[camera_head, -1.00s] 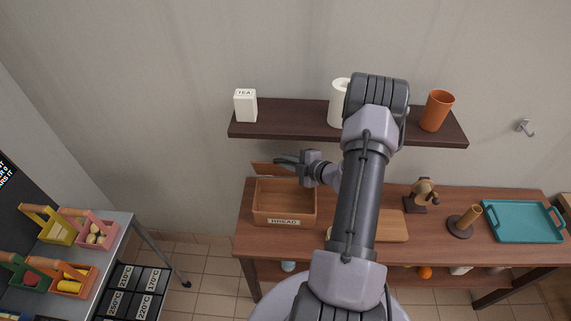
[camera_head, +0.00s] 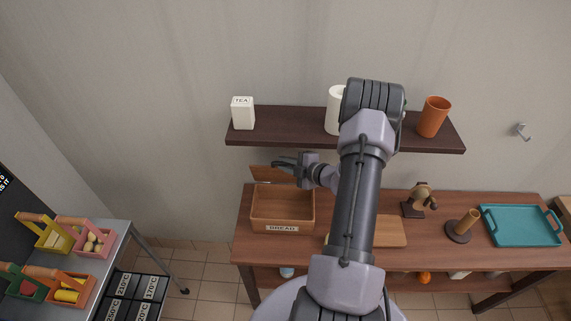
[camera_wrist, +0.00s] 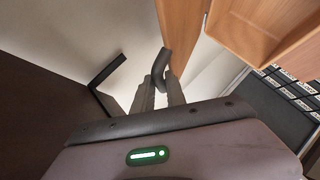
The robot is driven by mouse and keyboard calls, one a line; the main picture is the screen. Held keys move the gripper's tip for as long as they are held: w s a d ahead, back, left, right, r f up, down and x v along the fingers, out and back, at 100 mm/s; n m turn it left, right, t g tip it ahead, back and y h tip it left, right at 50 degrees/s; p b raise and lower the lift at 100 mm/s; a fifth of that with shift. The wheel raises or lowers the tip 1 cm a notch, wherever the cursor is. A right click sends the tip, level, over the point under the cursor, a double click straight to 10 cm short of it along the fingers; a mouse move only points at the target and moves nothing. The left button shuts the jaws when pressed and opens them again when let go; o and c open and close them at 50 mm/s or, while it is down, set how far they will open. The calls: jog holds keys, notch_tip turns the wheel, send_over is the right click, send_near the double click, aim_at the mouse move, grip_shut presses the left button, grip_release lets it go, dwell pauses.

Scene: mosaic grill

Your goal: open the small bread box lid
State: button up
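The small wooden bread box (camera_head: 283,228), labelled BREAD, sits at the left end of the wooden counter. Its lid (camera_head: 262,174) stands raised along the back edge, and the empty-looking inside shows from above. My gripper (camera_head: 280,164) is at the lid's upper edge, above the back of the box. I cannot tell whether the finger touches the lid.
A dark wall shelf (camera_head: 285,140) runs just above my gripper, carrying a white TEA canister (camera_head: 243,113), a white cylinder (camera_head: 335,110) and an orange cup (camera_head: 433,116). A cutting board (camera_head: 391,232) and a teal tray (camera_head: 521,226) lie to the right. A metal table (camera_head: 120,236) stands left.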

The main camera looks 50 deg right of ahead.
jog(key=shift+s+f, duration=0.1)
jog(key=shift+f, duration=0.1)
jog(key=v, duration=1.7)
jog(key=shift+r+p, duration=0.3)
jog(key=shift+p, duration=0.15)
